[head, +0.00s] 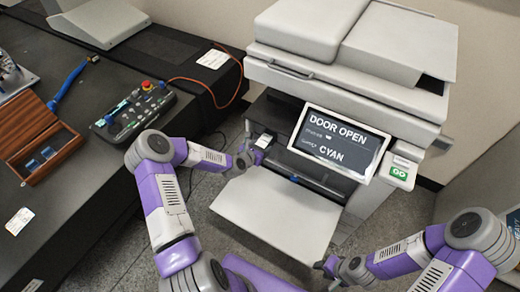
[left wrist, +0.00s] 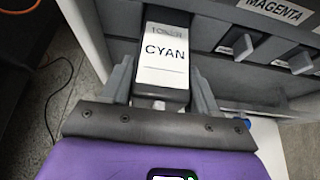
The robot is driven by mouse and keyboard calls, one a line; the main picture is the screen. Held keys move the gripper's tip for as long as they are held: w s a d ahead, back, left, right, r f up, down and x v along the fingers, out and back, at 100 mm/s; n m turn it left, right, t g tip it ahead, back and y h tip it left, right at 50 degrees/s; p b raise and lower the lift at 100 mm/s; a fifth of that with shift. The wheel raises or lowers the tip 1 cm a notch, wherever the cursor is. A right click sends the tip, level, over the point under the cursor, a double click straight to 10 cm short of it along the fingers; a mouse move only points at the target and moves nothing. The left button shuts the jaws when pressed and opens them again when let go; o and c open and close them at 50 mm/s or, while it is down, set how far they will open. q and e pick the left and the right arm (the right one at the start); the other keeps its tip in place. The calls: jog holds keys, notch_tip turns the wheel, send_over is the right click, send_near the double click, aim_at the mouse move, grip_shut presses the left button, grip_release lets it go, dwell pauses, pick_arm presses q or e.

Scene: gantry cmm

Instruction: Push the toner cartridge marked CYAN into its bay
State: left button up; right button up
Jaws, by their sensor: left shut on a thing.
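The toner cartridge marked CYAN (left wrist: 163,58) is dark with a white label and sits between the two fingers of my left gripper (left wrist: 160,92). Its far end meets the printer's front at the leftmost bay; how deep it sits is hard to tell. In the head view my left gripper (head: 250,156) is at the left of the printer's open front, with the cartridge's pale label (head: 264,141) showing beyond it. My right gripper (head: 330,267) is low, in front of the printer and away from the bays; its jaws are too small to read.
The printer (head: 360,95) has its front door (head: 275,210) folded down. Its screen (head: 339,142) reads DOOR OPEN and CYAN; a green GO button (head: 398,174) is beside it. A MAGENTA label (left wrist: 276,10) marks bays to the right. A dark table (head: 95,205) stands left.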

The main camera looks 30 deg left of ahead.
aim_at(266, 141)
pick_arm(q)
jog(key=shift+w+d, duration=0.1)
jog(key=shift+w, duration=0.6)
jog(key=shift+w+r+b, duration=0.1)
jog(key=shift+w+b, duration=0.15)
jog(key=shift+b, duration=0.05)
jog(key=shift+w+d+b, duration=0.1)
jog(key=shift+w+b, duration=0.35)
jog(key=shift+w, duration=0.7)
jog(key=o, duration=1.5)
jog(key=shift+s, duration=0.1)
